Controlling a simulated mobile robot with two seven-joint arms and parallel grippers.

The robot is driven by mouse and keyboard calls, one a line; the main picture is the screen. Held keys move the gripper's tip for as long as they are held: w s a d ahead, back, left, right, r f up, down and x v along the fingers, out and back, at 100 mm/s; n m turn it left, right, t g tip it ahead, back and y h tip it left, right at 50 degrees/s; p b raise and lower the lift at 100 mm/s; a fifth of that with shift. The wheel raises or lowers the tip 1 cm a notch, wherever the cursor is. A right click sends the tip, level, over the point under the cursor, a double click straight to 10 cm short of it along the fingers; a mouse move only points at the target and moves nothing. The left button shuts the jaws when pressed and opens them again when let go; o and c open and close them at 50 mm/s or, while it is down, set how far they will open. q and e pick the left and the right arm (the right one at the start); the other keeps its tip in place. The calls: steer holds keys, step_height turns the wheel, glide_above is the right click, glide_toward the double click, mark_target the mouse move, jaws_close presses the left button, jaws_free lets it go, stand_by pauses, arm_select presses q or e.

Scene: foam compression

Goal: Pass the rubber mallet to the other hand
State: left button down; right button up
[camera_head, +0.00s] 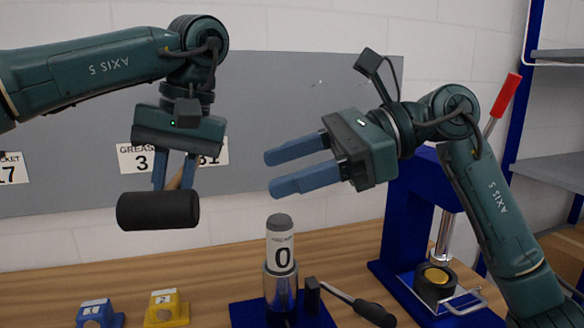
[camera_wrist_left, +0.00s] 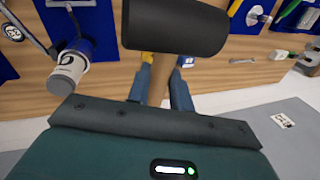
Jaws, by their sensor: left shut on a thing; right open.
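The rubber mallet has a black cylindrical head (camera_head: 158,210) and a tan wooden handle (camera_head: 175,182). My left gripper (camera_head: 175,186) points down and is shut on the handle just behind the head, holding the mallet above the table. In the left wrist view the black head (camera_wrist_left: 175,27) lies crosswise beyond the fingers, with the handle (camera_wrist_left: 160,78) between them. My right gripper (camera_head: 283,170) is open and empty, with its blue fingers pointing left toward the mallet. A clear gap separates it from the mallet. Much of the handle is hidden by my left gripper.
A cylinder labelled 0 (camera_head: 280,245) stands upright on a blue base below my right gripper. A blue press (camera_head: 405,220) with a red-handled lever (camera_head: 505,95) stands at right. A black-handled tool (camera_head: 372,312) and small blue (camera_head: 97,315) and yellow (camera_head: 165,310) blocks lie on the wooden table (camera_head: 215,265).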

mark_target(196, 207)
steer(key=shift+t+h, duration=0.4)
steer(key=x, duration=1.2)
steer(key=shift+w+f, duration=0.2)
steer(key=shift+f, duration=0.1)
steer(key=shift+s, duration=0.1)
steer(key=c, duration=1)
arm_select(q)
steer(key=c, duration=1.2)
jaws_free()
arm_select(e)
steer(key=shift+r, duration=0.1)
arm_select(q)
steer(key=shift+o, duration=0.2)
steer(key=shift+r, duration=0.1)
